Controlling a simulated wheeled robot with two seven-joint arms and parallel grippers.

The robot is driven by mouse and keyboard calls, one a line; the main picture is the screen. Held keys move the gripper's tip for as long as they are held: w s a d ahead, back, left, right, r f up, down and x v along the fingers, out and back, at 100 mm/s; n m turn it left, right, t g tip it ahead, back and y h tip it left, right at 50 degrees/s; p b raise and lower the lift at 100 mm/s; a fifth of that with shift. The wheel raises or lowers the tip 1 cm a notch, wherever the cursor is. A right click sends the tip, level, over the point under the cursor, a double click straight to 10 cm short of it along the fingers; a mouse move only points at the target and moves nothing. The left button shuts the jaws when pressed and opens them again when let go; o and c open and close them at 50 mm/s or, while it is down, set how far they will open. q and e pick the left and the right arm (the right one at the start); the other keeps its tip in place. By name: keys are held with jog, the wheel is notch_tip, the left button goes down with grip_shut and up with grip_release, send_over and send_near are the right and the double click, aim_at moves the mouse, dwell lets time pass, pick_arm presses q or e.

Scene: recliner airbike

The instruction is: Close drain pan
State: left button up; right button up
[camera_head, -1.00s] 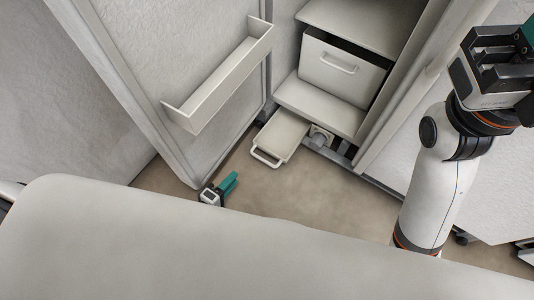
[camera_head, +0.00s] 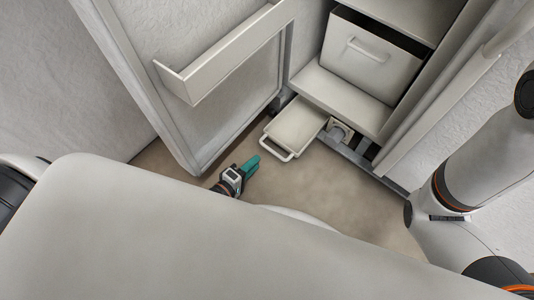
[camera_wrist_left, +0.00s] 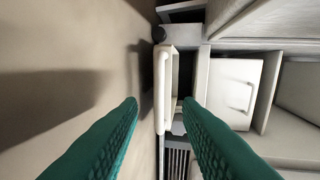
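The drain pan (camera_head: 297,124) is a shallow pale tray with a loop handle (camera_head: 276,149). It sticks out from under the refrigerator, above the floor. My left gripper (camera_head: 250,165), with green fingers, is low near the floor, just in front of and to the left of the handle, apart from it. In the left wrist view, the two green fingers (camera_wrist_left: 160,106) are spread open and empty, and the handle (camera_wrist_left: 163,88) appears ahead between their tips. My right arm shows at the right edge of the head view; its gripper is out of frame.
The open refrigerator door (camera_head: 190,90) with a shelf bin (camera_head: 225,60) stands to the left. A drawer (camera_head: 370,55) sits inside the cabinet above the pan. A small round-faced part (camera_head: 340,130) is right of the pan. The floor (camera_head: 330,190) in front is clear.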

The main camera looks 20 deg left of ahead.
pick_arm(q)
jog(key=b+x, duration=0.2)
jog(key=x, duration=0.4)
jog(key=shift+w+f+b, duration=0.1)
jog(key=shift+f+b, duration=0.05)
jog(key=shift+b, duration=0.15)
jog(key=shift+w+d, duration=0.25)
jog(key=shift+w, duration=0.3)
grip_shut()
